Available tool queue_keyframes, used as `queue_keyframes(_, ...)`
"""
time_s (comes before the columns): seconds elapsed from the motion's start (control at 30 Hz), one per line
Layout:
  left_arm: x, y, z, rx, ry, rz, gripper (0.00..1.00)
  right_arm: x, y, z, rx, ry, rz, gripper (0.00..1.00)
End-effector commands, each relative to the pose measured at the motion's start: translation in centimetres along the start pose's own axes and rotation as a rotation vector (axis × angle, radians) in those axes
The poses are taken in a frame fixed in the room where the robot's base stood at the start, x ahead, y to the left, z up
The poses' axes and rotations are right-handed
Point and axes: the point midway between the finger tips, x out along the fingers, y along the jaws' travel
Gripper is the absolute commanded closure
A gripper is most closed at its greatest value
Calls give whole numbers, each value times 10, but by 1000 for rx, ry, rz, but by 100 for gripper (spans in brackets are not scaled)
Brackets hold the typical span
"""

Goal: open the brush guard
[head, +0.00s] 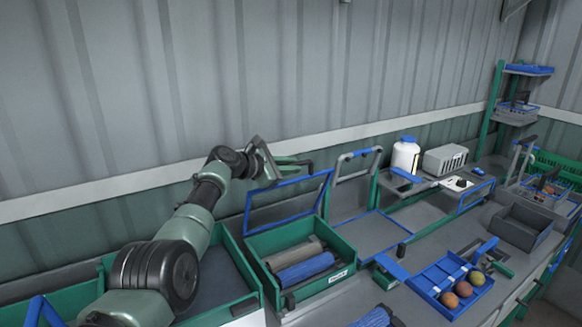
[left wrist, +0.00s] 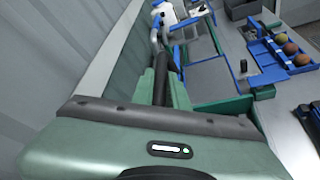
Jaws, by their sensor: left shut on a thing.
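The brush guard is a blue-framed see-through panel (head: 247,214). It stands raised and tilted up at the back edge of a green brush box (head: 343,251). Inside the open box lie a blue brush roller (head: 304,270) and a grey roller (head: 293,254). My left gripper (head: 303,166) is at the guard's upper edge, shut on it. In the left wrist view, a dark bar (left wrist: 161,82) shows between its green fingers; the guard's panel is hard to make out there. My right gripper is not in view.
A blue tray with several round fruits (head: 449,299) lies right of the box. A white bottle (head: 405,157) and a grey vented box (head: 445,160) stand farther back. A dark grey bin (head: 522,228) is at the right. The corrugated wall (head: 200,70) is close behind the guard.

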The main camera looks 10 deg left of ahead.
Motion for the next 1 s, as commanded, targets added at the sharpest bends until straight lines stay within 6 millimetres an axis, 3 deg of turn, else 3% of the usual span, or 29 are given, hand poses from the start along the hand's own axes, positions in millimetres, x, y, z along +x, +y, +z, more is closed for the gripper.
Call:
queue_keyframes(0.23,0,-3,-6,-2,9,-4,100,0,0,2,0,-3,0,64)
queue_keyframes(0.27,0,-3,-6,-2,9,-4,83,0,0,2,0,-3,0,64)
queue_keyframes(0.33,0,-3,-5,-2,8,-4,64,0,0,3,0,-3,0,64)
queue_keyframes(0.77,-2,-1,-3,0,2,-2,64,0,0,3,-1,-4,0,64)
queue_keyframes(1.0,-16,0,-4,1,1,0,64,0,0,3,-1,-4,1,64)
